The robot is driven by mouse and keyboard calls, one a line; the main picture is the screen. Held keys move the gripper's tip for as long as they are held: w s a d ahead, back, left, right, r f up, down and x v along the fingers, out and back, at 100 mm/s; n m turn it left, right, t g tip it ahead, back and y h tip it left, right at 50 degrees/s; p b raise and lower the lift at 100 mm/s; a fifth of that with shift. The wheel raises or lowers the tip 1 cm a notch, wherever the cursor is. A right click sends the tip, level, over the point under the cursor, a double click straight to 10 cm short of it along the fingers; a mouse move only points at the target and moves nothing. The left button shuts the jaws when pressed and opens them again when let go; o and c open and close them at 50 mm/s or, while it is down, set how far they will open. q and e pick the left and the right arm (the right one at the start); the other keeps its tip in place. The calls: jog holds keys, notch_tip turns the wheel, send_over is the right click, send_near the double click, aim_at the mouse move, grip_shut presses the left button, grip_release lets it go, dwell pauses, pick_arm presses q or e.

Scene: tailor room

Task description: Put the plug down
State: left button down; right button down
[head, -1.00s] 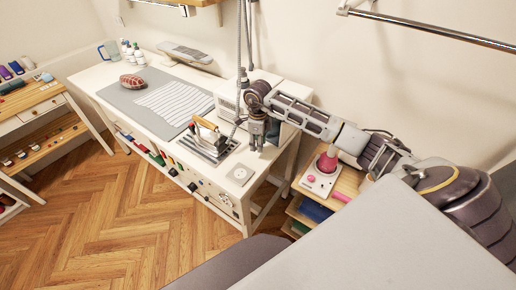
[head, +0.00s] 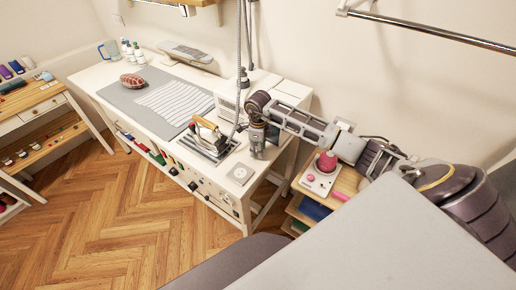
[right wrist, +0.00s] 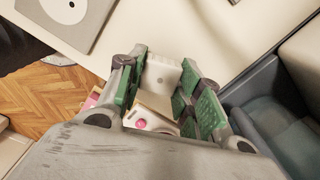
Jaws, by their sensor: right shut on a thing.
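My right gripper (head: 257,151) is over the right end of the white work table (head: 263,166), between the iron and the wall side. In the right wrist view, its green-padded fingers (right wrist: 168,88) are shut on the plug (right wrist: 163,74), a small white block. The plug is near the table top in that view. I cannot tell whether it touches the surface. The plug is too small and covered to make out in the head view. My left gripper is in neither view.
An iron (head: 208,133) on its stand is just left of my gripper. A white box (head: 229,100) stands behind. A pink-knobbed device (head: 319,179) is on the wooden shelf to the right.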

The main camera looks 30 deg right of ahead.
jog(key=shift+f+b, duration=0.55)
jog(key=shift+f, duration=0.05)
jog(key=c, duration=1)
grip_release()
jog(key=shift+r+p, duration=0.25)
jog(key=shift+p, duration=0.05)
jog(key=shift+r+p, duration=0.35)
jog(key=shift+r, duration=0.05)
jog(key=shift+r+b, duration=1.2)
jog(key=shift+r, duration=4.75)
jog(key=shift+a, duration=0.1)
